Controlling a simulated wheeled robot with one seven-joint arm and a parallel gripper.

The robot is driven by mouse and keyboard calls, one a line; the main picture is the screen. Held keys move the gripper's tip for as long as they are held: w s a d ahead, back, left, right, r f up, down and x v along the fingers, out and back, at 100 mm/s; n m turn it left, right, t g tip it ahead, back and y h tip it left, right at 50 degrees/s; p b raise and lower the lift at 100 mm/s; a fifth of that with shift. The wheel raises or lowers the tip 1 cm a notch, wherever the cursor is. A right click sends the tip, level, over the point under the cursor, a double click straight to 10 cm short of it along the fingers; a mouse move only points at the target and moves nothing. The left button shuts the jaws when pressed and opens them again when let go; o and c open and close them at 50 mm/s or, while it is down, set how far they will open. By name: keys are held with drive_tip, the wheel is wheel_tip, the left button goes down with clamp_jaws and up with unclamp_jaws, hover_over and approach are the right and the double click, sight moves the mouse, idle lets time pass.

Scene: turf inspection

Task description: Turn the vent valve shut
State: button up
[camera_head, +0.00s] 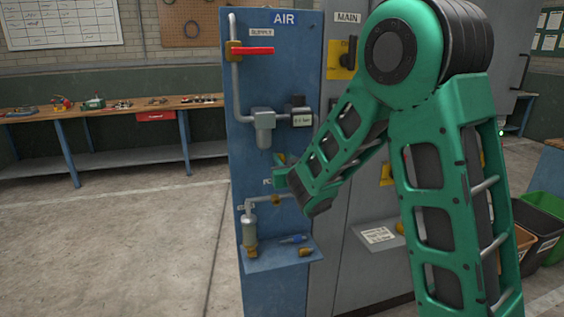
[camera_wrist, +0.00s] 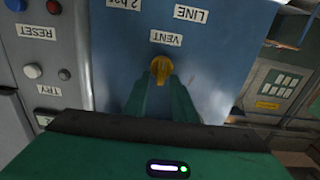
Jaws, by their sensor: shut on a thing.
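The vent valve (camera_wrist: 161,68) is a small yellow handle on the blue panel, beside an upside-down VENT label in the wrist view. My gripper (camera_wrist: 161,82) has its two green fingers closed on either side of the handle. In the head view my gripper (camera_head: 281,164) reaches the lower middle of the blue AIR panel (camera_head: 245,150), and the vent valve is hidden there behind it and my arm. How far the valve is turned is hard to tell.
A red-handled supply valve (camera_head: 258,51) and grey pipework sit above. A filter bowl (camera_head: 249,228) and a small shelf (camera_head: 270,260) with a blue-handled tool are below. A workbench (camera_head: 120,108) stands behind left. Open floor lies at left.

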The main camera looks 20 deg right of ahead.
drive_tip(key=shift+a+f+n, duration=0.3)
drive_tip(key=shift+n, duration=2.65)
drive_tip(key=shift+a+f+n, duration=0.3)
drive_tip(key=shift+f+n, duration=0.05)
drive_tip(key=shift+n, duration=2.55)
drive_tip(key=shift+a+f+n, duration=0.3)
drive_tip(key=shift+n, duration=2.65)
drive_tip(key=o, duration=0.7)
drive_tip(key=shift+f, duration=0.1)
drive_tip(key=shift+c, duration=0.2)
drive_tip(key=shift+s, duration=0.1)
